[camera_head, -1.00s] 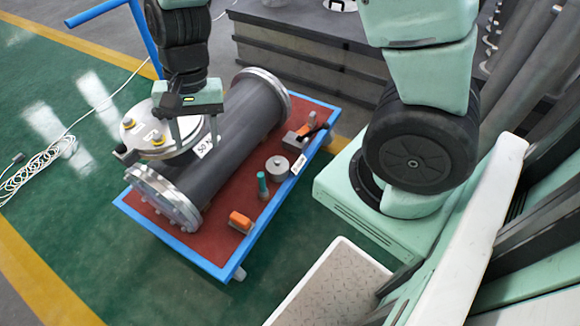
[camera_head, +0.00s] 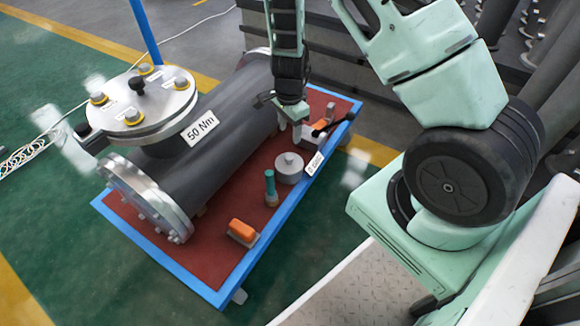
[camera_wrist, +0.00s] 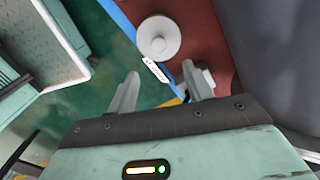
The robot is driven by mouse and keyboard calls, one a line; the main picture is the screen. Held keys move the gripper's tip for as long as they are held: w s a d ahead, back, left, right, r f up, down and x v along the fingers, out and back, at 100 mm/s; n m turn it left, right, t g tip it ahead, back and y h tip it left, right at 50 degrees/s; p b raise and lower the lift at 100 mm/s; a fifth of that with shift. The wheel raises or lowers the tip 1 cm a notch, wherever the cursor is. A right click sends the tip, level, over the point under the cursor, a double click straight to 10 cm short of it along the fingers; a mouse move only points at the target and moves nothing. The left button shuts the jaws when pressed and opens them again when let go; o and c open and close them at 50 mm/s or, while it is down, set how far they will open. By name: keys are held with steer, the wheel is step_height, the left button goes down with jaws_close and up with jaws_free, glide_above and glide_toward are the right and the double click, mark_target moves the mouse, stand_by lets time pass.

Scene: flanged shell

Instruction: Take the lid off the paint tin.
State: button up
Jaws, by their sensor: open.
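A squat grey round tin (camera_head: 289,170) stands on the red top of the cart, near its right edge. A small round knob shows on the middle of its lid, and the lid looks seated. It also shows from above in the wrist view, as a pale disc (camera_wrist: 159,40) just beyond my fingertips. My gripper (camera_head: 290,126) points down behind the tin and apart from it, near the orange and grey tool. In the wrist view my gripper (camera_wrist: 160,73) has its two fingers spread with nothing between them.
The dark flanged shell (camera_head: 215,140) with its round bolted cover (camera_head: 150,108) fills the cart's left side. A teal-handled item (camera_head: 270,187) and an orange block (camera_head: 242,231) stand in front of the tin. An orange and grey tool (camera_head: 317,129) lies behind it. The blue cart rim (camera_head: 318,172) is close by.

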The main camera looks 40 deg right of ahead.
mark_target(289, 157)
step_height(289, 157, down, 11)
steer(key=b, duration=0.5)
steer(key=shift+s+a+b, duration=0.1)
steer(key=shift+a+b, duration=0.05)
steer(key=shift+b, duration=0.15)
steer(key=shift+r, duration=0.1)
steer(key=c, duration=1.1)
